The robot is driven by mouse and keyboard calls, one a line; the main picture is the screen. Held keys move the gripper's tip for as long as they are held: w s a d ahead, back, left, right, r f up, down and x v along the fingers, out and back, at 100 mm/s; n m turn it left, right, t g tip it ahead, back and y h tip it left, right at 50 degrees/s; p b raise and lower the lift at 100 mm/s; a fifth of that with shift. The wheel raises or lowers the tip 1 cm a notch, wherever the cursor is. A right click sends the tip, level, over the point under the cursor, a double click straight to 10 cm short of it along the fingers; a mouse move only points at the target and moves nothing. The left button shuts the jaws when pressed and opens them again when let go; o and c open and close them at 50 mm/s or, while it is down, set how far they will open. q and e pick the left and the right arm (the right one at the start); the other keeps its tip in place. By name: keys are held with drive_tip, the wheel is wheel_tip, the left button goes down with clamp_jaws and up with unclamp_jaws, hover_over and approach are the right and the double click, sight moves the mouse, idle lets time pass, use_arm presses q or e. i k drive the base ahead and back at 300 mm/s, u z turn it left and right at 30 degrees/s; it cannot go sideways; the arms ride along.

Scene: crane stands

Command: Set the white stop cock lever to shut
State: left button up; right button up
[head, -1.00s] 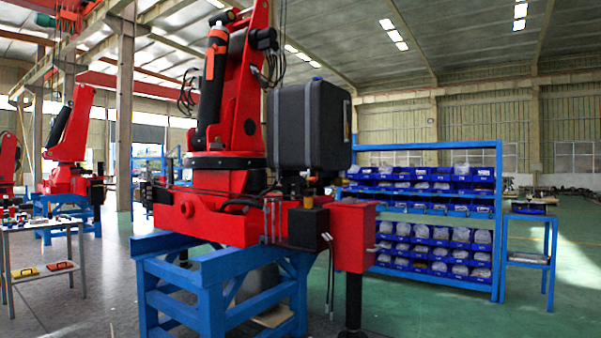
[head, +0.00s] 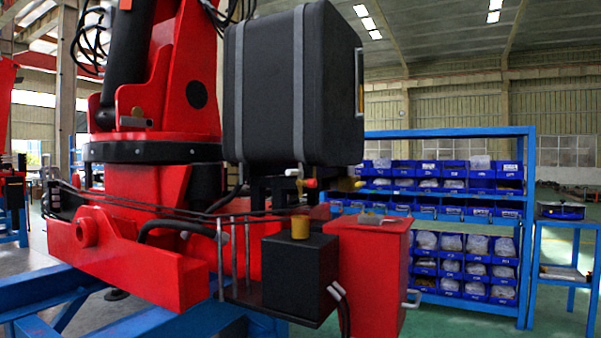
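A small whitish lever (head: 293,172) shows at the lower edge of the black tank (head: 268,95) on the red crane; it looks like the white stop cock lever. A small red-tipped part (head: 309,183) is just beside it, and a brass fitting (head: 350,184) is further right under the tank. The lever is too small to tell its exact angle or whether it is open or shut. Neither of my grippers is in view.
The red crane (head: 140,255) rests on a blue stand (head: 60,290). A black box (head: 298,275) with a brass cap and a red box (head: 368,270) with a grey handle jut out below the tank.

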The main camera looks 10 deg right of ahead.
sight(299, 172)
drive_tip(key=z, duration=0.25)
drive_tip(key=k, duration=0.35)
drive_tip(key=z, duration=0.85)
drive_tip(key=i, duration=1.7)
drive_tip(key=u, duration=0.5)
